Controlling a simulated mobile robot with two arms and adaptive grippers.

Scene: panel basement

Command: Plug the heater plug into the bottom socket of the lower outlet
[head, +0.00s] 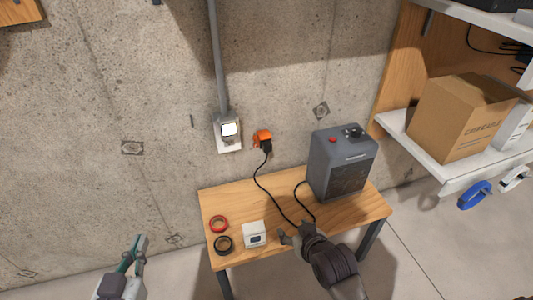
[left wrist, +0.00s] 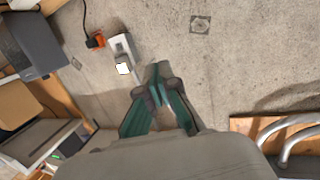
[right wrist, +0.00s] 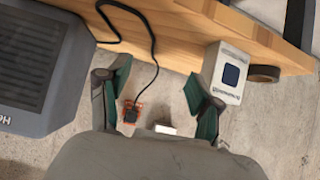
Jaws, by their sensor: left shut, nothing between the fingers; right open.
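The heater (head: 342,165) is a grey box standing on the wooden table. Its black cord rises to the black plug (head: 266,147), at an orange piece (head: 262,135) by the wall. The plug also shows in the right wrist view (right wrist: 130,116), between my fingers in the picture but farther off. A pale outlet box (head: 228,137) with a bright white face is on the wall left of the plug, under a conduit; its sockets are not clear. My right gripper (head: 290,234) is open and empty over the table front. My left gripper (head: 136,248) is shut and empty, left of the table.
A white box with a dark square (head: 254,235), a red ring (head: 219,224) and a black ring (head: 223,243) lie on the table (head: 232,203). Shelves with a cardboard box (head: 458,117) stand at right. The wall left of the outlet is free.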

